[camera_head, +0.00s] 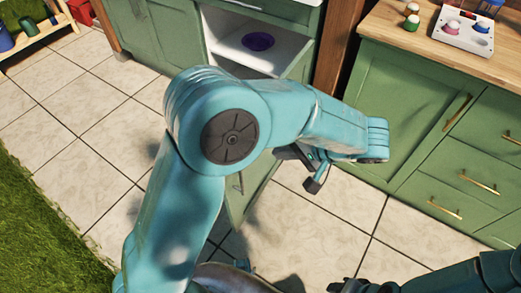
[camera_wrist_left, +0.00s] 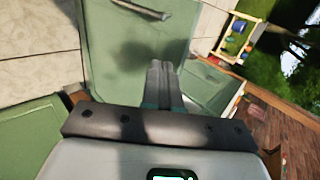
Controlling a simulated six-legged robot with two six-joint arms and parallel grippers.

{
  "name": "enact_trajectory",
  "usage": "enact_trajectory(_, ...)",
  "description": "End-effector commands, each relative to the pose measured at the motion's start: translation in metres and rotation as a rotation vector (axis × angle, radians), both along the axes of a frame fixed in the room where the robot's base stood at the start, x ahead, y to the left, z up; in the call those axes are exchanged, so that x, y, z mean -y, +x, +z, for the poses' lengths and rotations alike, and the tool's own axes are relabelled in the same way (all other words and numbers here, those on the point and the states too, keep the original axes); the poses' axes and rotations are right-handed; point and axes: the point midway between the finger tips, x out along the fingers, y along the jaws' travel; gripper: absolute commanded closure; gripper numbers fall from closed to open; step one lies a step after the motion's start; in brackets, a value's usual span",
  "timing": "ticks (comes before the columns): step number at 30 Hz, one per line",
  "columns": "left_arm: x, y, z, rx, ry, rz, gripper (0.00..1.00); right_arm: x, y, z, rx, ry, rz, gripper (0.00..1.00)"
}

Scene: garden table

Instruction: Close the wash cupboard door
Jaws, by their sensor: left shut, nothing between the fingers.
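The wash cupboard (camera_head: 216,25) stands open at the top middle of the head view, its white inside showing. Its green door (camera_head: 246,190) is swung out toward me, partly hidden behind my left arm, with a handle on it. In the left wrist view a green panel with a bar handle, which looks like this door (camera_wrist_left: 125,45), lies in front of the fingers. My left gripper (camera_head: 314,184) is to the right of the door in the head view. Its fingers (camera_wrist_left: 160,68) are shut together and empty. I cannot tell whether they touch the door.
A purple bowl (camera_head: 258,42) sits inside the cupboard. Green drawers (camera_head: 450,200) and a wooden counter (camera_head: 400,22) with a white tray (camera_head: 464,32) stand at the right. Tiled floor (camera_head: 90,120) is clear at the left. My right arm (camera_head: 450,278) is at the bottom right.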

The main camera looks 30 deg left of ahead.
Motion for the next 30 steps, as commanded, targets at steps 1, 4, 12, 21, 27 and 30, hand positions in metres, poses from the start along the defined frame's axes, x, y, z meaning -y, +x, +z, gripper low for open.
enact_trajectory(1, -0.005, -0.001, -0.005, -0.002, 0.001, 0.004, 1.00, 0.000, 0.000, -0.002, 0.000, 0.000, 0.000, 0.57)
enact_trajectory(4, -0.018, -0.002, -0.017, -0.005, 0.000, 0.008, 1.00, 0.000, 0.000, -0.006, 0.000, 0.000, 0.000, 0.57)
enact_trajectory(12, -0.063, -0.002, -0.058, -0.007, -0.002, 0.010, 1.00, 0.000, 0.000, -0.017, 0.000, 0.000, 0.000, 0.57)
enact_trajectory(21, -0.105, -0.001, -0.067, -0.004, -0.003, 0.006, 1.00, 0.000, 0.000, -0.021, 0.000, 0.000, 0.000, 0.57)
enact_trajectory(27, -0.113, 0.000, -0.066, -0.004, -0.003, 0.003, 1.00, 0.000, 0.000, -0.021, 0.000, 0.000, 0.000, 0.57)
enact_trajectory(30, -0.113, 0.000, -0.066, -0.005, -0.003, 0.002, 1.00, 0.000, 0.000, -0.021, 0.000, 0.000, 0.000, 0.57)
